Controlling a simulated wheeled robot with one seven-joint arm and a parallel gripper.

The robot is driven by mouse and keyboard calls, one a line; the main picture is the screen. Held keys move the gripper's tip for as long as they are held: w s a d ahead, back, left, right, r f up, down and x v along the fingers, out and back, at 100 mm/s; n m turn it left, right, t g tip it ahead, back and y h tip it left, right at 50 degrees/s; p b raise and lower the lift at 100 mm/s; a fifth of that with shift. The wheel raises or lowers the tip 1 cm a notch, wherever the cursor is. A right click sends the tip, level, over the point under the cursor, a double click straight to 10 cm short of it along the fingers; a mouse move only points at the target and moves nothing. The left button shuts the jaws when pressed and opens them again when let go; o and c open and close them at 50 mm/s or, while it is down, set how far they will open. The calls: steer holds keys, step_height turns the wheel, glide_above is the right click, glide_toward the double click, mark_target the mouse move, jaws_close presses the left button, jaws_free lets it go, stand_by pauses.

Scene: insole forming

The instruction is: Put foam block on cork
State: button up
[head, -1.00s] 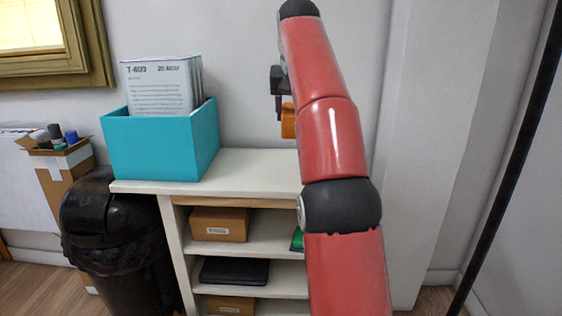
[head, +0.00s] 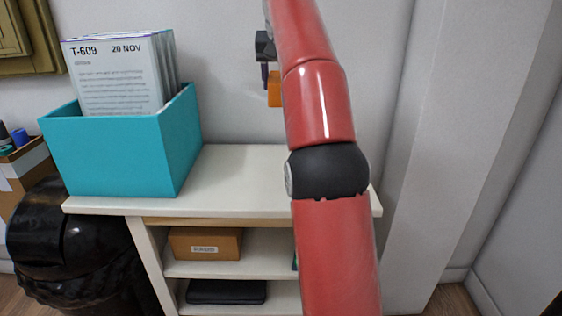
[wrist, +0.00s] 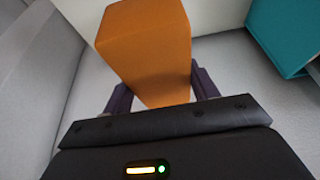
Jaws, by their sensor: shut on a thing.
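My gripper (wrist: 162,88) is shut on an orange block (wrist: 150,40), which I take to be the foam block. In the wrist view the block stands out between the two dark fingers, its far end wider in the picture. In the head view the block (head: 274,90) hangs in the air above the white shelf unit, left of my red arm and partly hidden by it. The dark gripper (head: 265,70) is mostly hidden behind the arm. I see no cork in any view.
A teal box (head: 110,155) with upright T-609 sheets (head: 118,75) stands on the left of the white shelf top (head: 235,180). The shelf top right of it looks clear. Lower shelves hold a cardboard box (head: 205,243) and a black flat item (head: 226,291). A black bin (head: 75,250) stands left.

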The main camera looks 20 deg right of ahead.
step_height(320, 180, down, 15)
steer(key=b, duration=0.7)
steer(key=shift+s+b, duration=0.1)
steer(key=shift+b, duration=0.25)
steer(key=shift+f+b, duration=0.7)
steer(key=shift+f, duration=1.45)
steer(key=shift+f, duration=0.1)
steer(key=o, duration=1)
steer(key=shift+c, duration=0.2)
steer(key=p+v, duration=0.3)
steer(key=v, duration=0.9)
